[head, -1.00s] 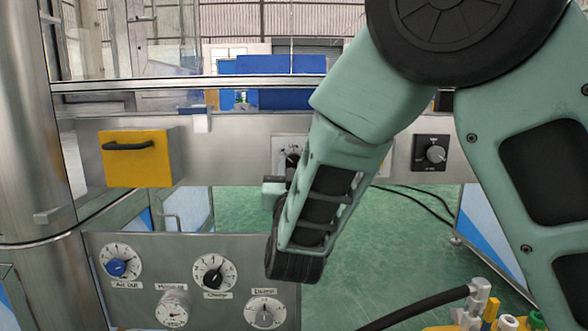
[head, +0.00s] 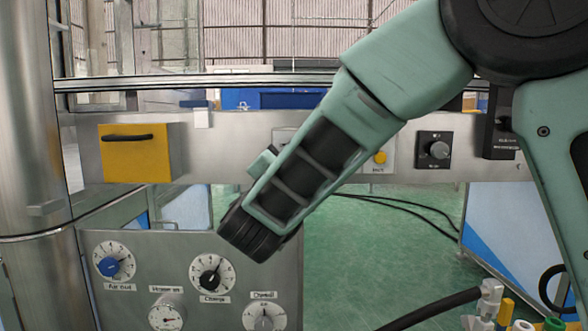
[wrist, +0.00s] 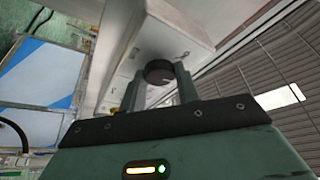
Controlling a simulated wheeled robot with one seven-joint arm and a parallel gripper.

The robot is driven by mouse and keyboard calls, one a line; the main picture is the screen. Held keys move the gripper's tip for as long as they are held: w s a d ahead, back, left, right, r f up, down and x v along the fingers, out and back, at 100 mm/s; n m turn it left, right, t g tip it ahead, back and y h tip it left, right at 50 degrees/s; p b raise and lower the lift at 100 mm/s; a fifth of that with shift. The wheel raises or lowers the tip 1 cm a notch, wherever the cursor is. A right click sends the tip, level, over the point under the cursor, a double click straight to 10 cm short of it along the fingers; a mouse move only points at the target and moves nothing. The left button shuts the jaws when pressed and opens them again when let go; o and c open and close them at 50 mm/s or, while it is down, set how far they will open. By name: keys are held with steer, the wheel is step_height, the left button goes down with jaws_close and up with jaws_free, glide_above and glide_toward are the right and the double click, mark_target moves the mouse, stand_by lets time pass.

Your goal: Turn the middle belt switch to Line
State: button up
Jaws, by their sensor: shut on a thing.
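The switch is a black round knob (wrist: 158,72) on a pale plate, seen close up in the wrist view. My gripper (wrist: 168,80) has one finger on each side of it and is shut on it. A light mark shows on the knob, but its setting cannot be read. In the head view my arm covers the knob and my fingers. Only a pale edge of the switch plate (head: 283,135) shows beside the arm there.
On the same rail are a yellow box with a black handle (head: 135,153), a yellow button (head: 380,158) and a black-plated knob (head: 433,150). A lower panel (head: 140,268) with several dials stands close to my wrist. A black hose (head: 440,306) lies at lower right.

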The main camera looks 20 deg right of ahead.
steer(key=shift+f+m+g, duration=0.1)
steer(key=shift+m+g, duration=0.3)
steer(key=shift+m, duration=0.4)
steer(key=o, duration=1)
steer(key=p+v, duration=0.3)
steer(key=v, duration=1.4)
steer(key=shift+a+f, duration=0.2)
steer(key=shift+a, duration=0.05)
